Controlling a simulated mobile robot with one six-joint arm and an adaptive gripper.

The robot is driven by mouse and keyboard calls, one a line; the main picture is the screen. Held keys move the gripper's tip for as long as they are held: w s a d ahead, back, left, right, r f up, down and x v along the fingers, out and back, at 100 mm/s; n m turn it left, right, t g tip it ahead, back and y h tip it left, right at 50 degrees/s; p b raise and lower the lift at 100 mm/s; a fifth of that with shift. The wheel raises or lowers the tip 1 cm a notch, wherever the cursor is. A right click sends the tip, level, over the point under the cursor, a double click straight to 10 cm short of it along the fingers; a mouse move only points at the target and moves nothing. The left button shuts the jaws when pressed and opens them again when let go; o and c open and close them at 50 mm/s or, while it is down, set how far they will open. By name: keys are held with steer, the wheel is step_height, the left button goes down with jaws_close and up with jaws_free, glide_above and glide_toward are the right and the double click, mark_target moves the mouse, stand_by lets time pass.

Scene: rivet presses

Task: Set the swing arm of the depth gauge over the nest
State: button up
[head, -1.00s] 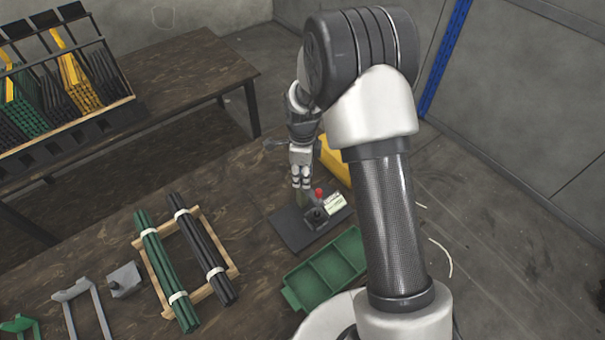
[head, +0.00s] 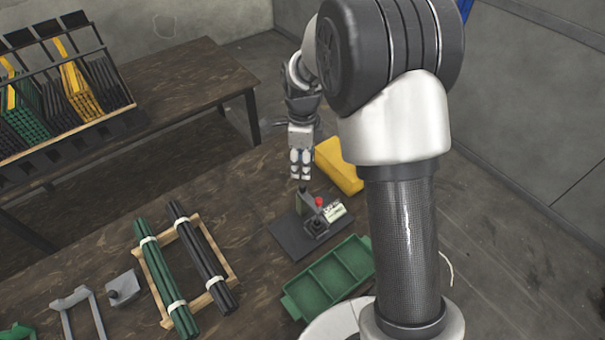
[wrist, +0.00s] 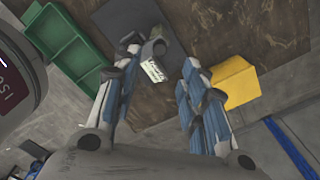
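The depth gauge stands on a dark base plate (head: 284,238) on the wooden table. A short post (head: 304,200) rises from it, with a red knob (head: 319,201) and a white label (head: 334,212) beside it. A small dark block (head: 317,227), which looks like the nest, sits near the plate's front. I cannot clearly tell the swing arm's direction. My gripper (head: 300,176) points down just above and behind the post, apparently clear of it.
A green divided tray (head: 328,278) stands in front of the gauge. A yellow block (head: 338,166) is behind it at right. A wooden rack (head: 233,271) with green and black rods lies left. Bare table lies between rack and gauge.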

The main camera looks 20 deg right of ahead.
steer(key=shift+r, duration=1.45)
steer(key=s+r+n+t, duration=0.2)
steer(key=s+r+n, duration=0.9)
steer(key=s+r, duration=0.25)
steer(key=s+r+n+t, duration=0.2)
steer(key=s+n, duration=0.9)
steer(key=s, duration=0.3)
steer(key=shift+s+n+t, duration=0.25)
steer(key=shift+n+t, duration=0.05)
